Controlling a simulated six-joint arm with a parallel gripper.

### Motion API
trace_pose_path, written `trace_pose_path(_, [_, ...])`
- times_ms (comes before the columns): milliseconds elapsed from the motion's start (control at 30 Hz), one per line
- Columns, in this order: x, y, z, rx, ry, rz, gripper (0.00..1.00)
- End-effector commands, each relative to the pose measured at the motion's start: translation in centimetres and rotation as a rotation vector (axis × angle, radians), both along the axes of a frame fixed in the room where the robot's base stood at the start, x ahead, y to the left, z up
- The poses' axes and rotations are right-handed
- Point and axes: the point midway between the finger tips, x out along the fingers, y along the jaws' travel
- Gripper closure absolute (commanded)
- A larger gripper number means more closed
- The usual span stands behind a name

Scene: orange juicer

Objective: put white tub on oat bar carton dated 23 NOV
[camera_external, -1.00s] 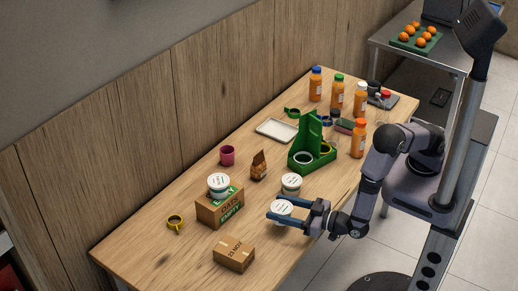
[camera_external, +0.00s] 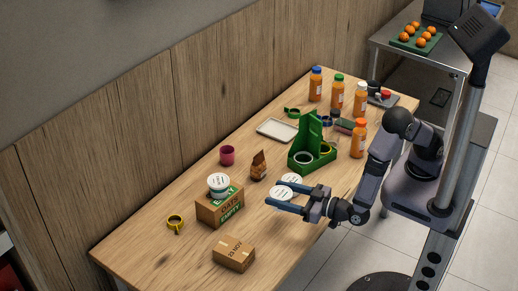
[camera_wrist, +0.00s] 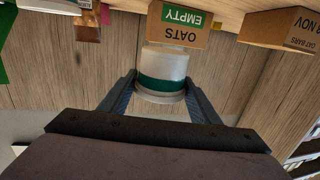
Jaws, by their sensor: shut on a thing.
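My gripper (camera_external: 283,199) is shut on a white tub (camera_external: 279,192), held above the table's front side. In the wrist view the tub (camera_wrist: 163,75) has a green band and sits between both fingers. The oat bar carton dated 23 NOV (camera_external: 234,254) is a closed brown box near the table's front left, left of and nearer than my gripper. It also shows upside down at the upper right of the wrist view (camera_wrist: 282,28). A second white tub (camera_external: 292,178) stands just behind the held one, partly hidden by it.
An oats carton marked EMPTY (camera_external: 207,210) bears another white tub (camera_external: 218,181) and stands behind the dated carton. The dated carton's top is bare.

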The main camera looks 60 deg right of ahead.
Motion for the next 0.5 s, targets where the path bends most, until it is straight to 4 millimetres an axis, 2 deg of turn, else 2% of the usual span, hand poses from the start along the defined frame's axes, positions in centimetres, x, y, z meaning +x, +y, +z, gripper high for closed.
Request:
trace_pose_path(33, [0.3,-0.2,-1.0,0.002,-0.001,-0.009,0.69])
trace_pose_path(100, [0.9,-0.2,-1.4,0.004,-0.002,-0.020,0.69])
trace_pose_path(233, [2.4,1.3,-0.5,0.012,-0.005,-0.034,0.69])
trace_pose_path(367, [4.1,5.0,1.8,0.014,-0.005,-0.002,0.69])
trace_pose_path(500, [5.2,9.9,5.0,0.011,-0.006,0.083,0.69])
